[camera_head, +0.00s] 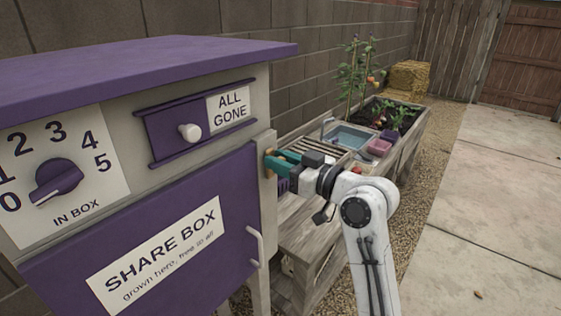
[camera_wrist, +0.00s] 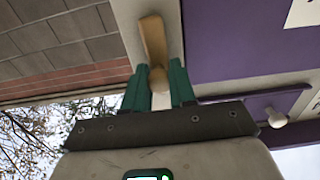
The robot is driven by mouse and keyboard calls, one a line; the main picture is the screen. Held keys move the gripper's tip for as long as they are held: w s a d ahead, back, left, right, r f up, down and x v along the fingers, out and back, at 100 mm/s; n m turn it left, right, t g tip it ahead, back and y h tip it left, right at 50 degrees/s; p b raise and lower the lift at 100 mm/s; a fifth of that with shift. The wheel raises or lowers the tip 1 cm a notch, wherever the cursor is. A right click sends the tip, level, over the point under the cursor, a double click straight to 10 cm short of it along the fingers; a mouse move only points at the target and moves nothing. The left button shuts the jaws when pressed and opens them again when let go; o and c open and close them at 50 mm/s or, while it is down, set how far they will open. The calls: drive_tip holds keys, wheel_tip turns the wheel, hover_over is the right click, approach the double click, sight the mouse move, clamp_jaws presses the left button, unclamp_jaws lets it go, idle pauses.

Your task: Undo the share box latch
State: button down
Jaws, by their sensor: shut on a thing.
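The share box (camera_head: 137,160) is a purple and pale cabinet at the left of the head view, with its purple door (camera_head: 165,235) flush in the frame. The latch (camera_wrist: 153,38) is a tan wooden bar with a round knob (camera_wrist: 158,78), on the pale post beside the purple door in the wrist view. In the head view the latch (camera_head: 269,162) shows only as a small tan edge at the box's right side. My gripper (camera_head: 274,160) reaches it from the right. Its teal fingers (camera_wrist: 157,70) are shut on the latch knob, one on each side.
A white door handle (camera_head: 254,246) stands out below my gripper. Above the door are a dial (camera_head: 56,181) pointing near 0 and an "ALL GONE" slider with a knob (camera_head: 190,132). Raised beds with a blue basin (camera_head: 350,137) lie behind my arm.

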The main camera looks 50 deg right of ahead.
drive_tip(key=c, duration=1)
unclamp_jaws()
drive_tip(key=s+p, duration=0.2)
drive_tip(key=s, duration=0.9)
drive_tip(key=shift+d+p, duration=0.25)
drive_tip(key=shift+p, duration=0.05)
drive_tip(key=shift+w, duration=0.1)
